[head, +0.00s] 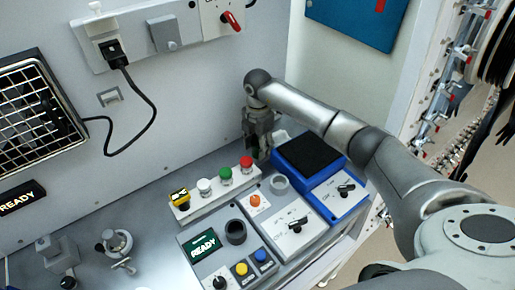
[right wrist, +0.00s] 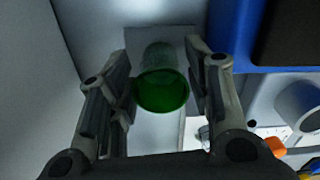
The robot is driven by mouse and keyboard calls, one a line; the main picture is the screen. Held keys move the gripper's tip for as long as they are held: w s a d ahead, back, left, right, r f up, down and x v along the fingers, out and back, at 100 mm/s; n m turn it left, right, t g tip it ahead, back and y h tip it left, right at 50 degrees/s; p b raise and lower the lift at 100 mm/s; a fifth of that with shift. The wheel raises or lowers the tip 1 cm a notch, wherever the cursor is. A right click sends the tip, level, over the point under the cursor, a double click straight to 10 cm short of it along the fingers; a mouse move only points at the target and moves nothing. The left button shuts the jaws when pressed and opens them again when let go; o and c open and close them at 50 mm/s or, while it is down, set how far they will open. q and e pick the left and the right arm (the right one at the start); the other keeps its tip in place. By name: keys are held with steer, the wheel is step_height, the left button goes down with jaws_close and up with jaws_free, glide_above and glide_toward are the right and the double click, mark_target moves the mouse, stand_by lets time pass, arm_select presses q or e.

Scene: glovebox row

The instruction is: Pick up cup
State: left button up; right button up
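A cup (right wrist: 162,90), with a green round end toward the camera and a paler, see-through body beyond it, lies between the fingers of my right gripper (right wrist: 160,85) in the right wrist view. The fingers stand apart on either side of it, with narrow gaps showing; I see no clear grip. In the head view the right gripper (head: 260,143) points down near the back wall, behind the button box, and the cup is mostly hidden there. My left gripper is not in view.
A blue device with a black top (head: 308,153) stands right of the gripper. A grey ring-shaped holder (head: 279,184) and a box with red, green, white and yellow buttons (head: 217,190) are in front. A dark round holder (head: 236,232) sits nearer.

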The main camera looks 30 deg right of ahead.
steer(key=c, duration=0.6)
steer(key=shift+r, duration=0.1)
steer(key=shift+c, duration=0.2)
